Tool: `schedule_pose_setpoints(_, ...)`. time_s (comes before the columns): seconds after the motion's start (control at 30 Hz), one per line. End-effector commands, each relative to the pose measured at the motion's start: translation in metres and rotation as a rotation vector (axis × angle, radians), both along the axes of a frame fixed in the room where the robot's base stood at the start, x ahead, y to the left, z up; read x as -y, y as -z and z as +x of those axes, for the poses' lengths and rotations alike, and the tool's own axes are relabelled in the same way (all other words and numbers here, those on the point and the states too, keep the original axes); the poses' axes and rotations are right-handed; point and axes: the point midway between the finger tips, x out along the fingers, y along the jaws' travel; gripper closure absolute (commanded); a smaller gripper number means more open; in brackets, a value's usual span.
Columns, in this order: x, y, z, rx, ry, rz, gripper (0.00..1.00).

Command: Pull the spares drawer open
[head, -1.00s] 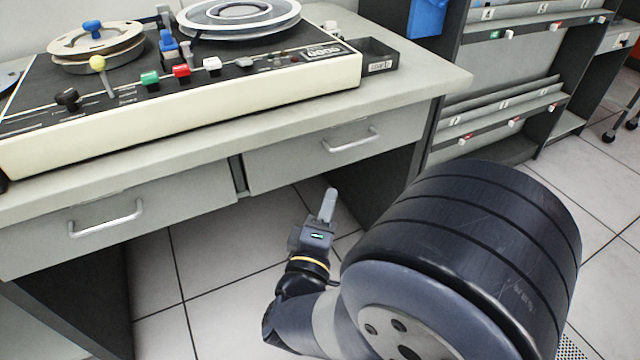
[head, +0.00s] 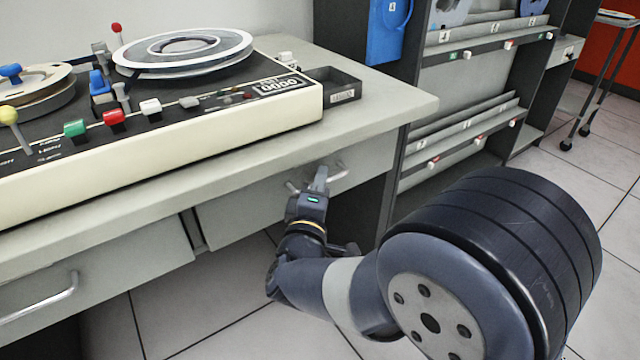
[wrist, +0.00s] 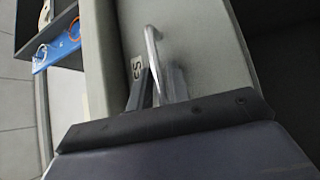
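The right drawer (head: 250,215) under the desk has a pale bar handle (head: 338,174) and looks shut. In the wrist view its grey front (wrist: 195,45) carries a small label, only partly readable, beside the handle (wrist: 152,45). My gripper (head: 320,175) is at the middle of this handle and covers part of it in the head view. In the wrist view the two fingers (wrist: 158,85) stand apart, with the near end of the handle between them. I cannot tell whether they touch it.
A second drawer with its own handle (head: 40,305) is at the left. A tape console (head: 170,150) and a small dark tray (head: 335,88) stand on the desk (head: 400,105). A shelf rack (head: 470,100) is at the right. The floor in front is clear.

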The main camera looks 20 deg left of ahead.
Motion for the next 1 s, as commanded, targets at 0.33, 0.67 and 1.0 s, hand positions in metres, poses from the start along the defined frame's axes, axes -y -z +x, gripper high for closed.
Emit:
schedule_pose_setpoints(0.33, 0.0, 0.0, 0.0, 0.0, 0.0, 0.0, 1.0)
schedule_pose_setpoints(0.67, 0.0, 0.0, -0.001, -0.001, 0.0, 0.0, 1.0)
schedule_pose_setpoints(1.0, 0.011, -0.001, -0.005, -0.002, 0.001, -0.002, 1.0)
